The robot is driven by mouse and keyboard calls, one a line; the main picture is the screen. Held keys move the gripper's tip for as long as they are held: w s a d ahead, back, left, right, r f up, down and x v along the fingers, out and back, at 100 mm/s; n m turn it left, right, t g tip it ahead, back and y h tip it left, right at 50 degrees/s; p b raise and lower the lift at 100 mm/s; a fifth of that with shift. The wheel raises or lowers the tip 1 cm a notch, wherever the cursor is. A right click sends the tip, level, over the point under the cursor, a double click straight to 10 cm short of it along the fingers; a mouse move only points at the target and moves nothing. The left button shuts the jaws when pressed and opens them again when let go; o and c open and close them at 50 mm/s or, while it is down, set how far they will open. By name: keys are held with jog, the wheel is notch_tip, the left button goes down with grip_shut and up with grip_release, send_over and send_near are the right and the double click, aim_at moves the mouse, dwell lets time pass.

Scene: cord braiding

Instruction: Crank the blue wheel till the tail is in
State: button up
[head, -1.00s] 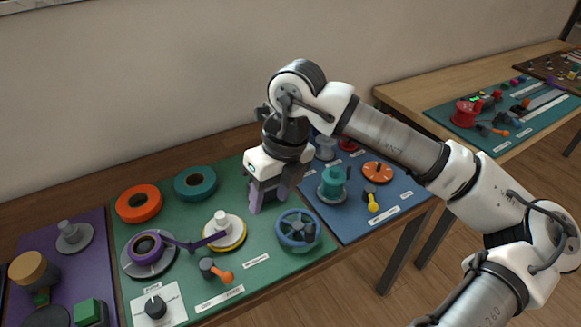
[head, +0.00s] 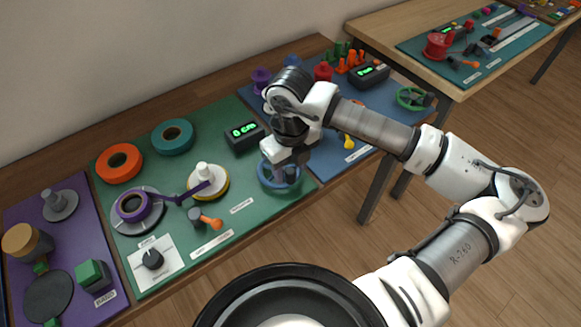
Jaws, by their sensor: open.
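The blue wheel (head: 266,176) lies on the green mat (head: 235,237) near its front right corner. My gripper (head: 283,172) is right over the wheel, pointing down, and covers much of it. The jaws are open; whether they touch the wheel or its handle I cannot tell. A purple tail (head: 178,199) runs from the purple roll (head: 132,206) on a grey disc to the white-topped yellow spool (head: 205,173). A black display (head: 244,137) behind the wheel reads a green figure that looks like 8 cm.
An orange-handled lever (head: 210,221) and a black knob (head: 152,258) stand along the front. Orange (head: 119,163) and teal (head: 172,136) rolls lie at the back left. A blue mat with a yellow handle (head: 349,141) lies to the right, partly behind my arm.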

jog(key=shift+f, duration=1.1)
grip_shut()
